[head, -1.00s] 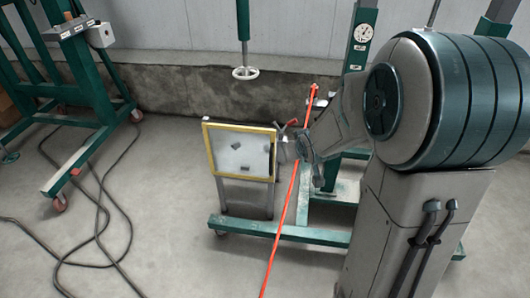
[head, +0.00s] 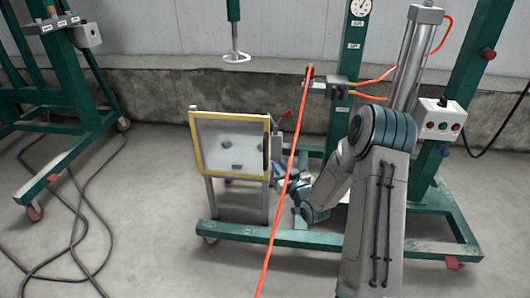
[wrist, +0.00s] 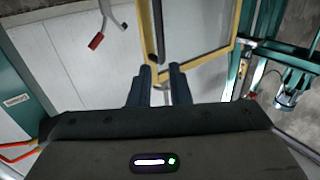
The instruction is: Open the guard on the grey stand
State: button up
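The guard (head: 198,150) is a clear panel in a yellow frame, upright on the front of the grey stand (head: 212,197). Several small grey pieces show through it. In the wrist view, the yellow frame (wrist: 236,22) is ahead of my gripper, with a dark upright bar (wrist: 156,35) along its near side. My gripper (wrist: 159,72) has its two dark fingers apart, pointing at the lower end of that bar. A small gap shows between the fingertips, and I cannot tell if they touch anything. In the head view, my gripper is at the guard's right side, partly hidden by the red hose.
A red hose (head: 284,190) runs down in front of my arm. A red-tipped lever (wrist: 97,40) stands left of the guard in the wrist view. The green wheeled frame (head: 352,244) surrounds the stand's base. A control box (head: 440,122) is at right. Black cables (head: 75,240) lie on the left floor.

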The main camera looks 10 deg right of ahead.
jog(key=b+x, duration=0.2)
jog(key=x, duration=1)
jog(key=shift+b, duration=0.35)
grip_shut()
